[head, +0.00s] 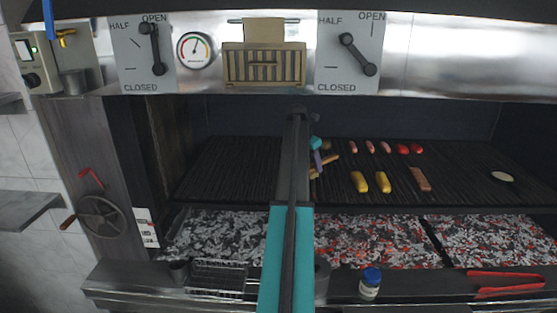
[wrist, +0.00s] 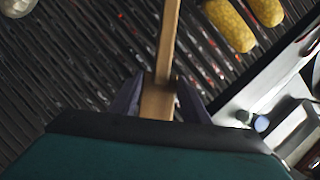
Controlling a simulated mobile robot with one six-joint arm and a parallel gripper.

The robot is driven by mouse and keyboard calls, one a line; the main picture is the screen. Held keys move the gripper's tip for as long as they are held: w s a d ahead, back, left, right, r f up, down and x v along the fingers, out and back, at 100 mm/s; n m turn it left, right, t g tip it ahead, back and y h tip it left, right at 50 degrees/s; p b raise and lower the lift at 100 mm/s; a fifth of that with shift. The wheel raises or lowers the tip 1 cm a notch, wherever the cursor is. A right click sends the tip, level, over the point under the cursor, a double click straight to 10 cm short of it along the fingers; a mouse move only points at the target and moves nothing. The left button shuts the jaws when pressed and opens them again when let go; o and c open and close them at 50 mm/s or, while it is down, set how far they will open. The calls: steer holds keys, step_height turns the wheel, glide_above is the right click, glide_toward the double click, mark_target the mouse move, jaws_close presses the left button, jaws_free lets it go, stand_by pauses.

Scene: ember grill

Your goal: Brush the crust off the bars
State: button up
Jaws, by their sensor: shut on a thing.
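My gripper (wrist: 158,98) is shut on a wooden handle (wrist: 168,45), which I take to be the brush. The handle runs up out of the top of the wrist view, so the brush's head is not seen there. In the head view my gripper (head: 318,160) is over the middle of the dark grill bars (head: 240,165), partly hidden behind my arm, with a tan piece of the held tool beside it. The bars also fill much of the wrist view (wrist: 60,75). I cannot make out the crust on them, nor whether the brush touches them.
Right of my gripper lie two corn cobs (head: 382,182), several sausages (head: 385,147), a brown piece (head: 420,179) and a pale round piece (head: 503,176). Glowing coals (head: 375,243) lie below. The front ledge holds a wire basket (head: 217,277), a blue-capped jar (head: 370,284) and red tongs (head: 505,290).

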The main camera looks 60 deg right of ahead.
steer(key=shift+r, duration=1.75)
steer(key=shift+w, duration=0.1)
